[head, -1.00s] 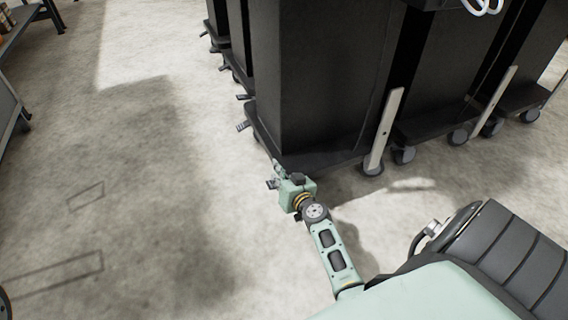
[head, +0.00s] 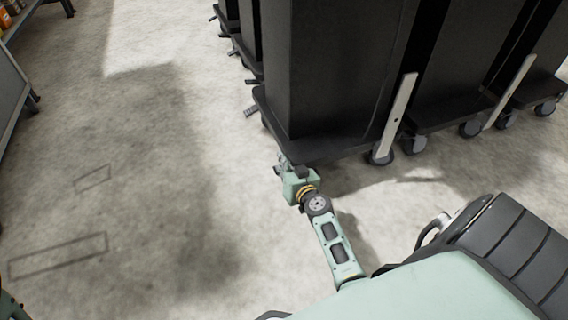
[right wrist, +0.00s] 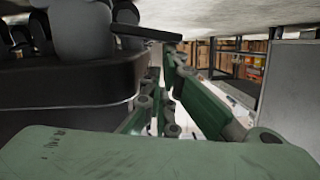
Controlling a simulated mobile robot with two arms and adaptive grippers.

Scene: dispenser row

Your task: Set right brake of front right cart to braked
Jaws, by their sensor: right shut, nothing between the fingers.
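The nearest black cart (head: 330,75) stands right of centre in the head view. A dark brake pedal (head: 251,111) sticks out from its left side. My right gripper (head: 279,167) is low at the cart's near left corner, shut and empty, with its tips partly lost against the base. In the right wrist view, its green fingers (right wrist: 165,100) show beside the dark cart base (right wrist: 70,85). A flat black pedal (right wrist: 147,32) juts out beside a grey caster (right wrist: 82,32) there, close to the fingers. I cannot tell whether they touch. My left gripper is out of view.
More black carts stand to the right (head: 455,70) and behind. A pale upright bar (head: 396,115) stands at the nearest cart's right corner. The concrete floor (head: 150,150) on the left is open. A shelf (head: 22,20) stands at the far left.

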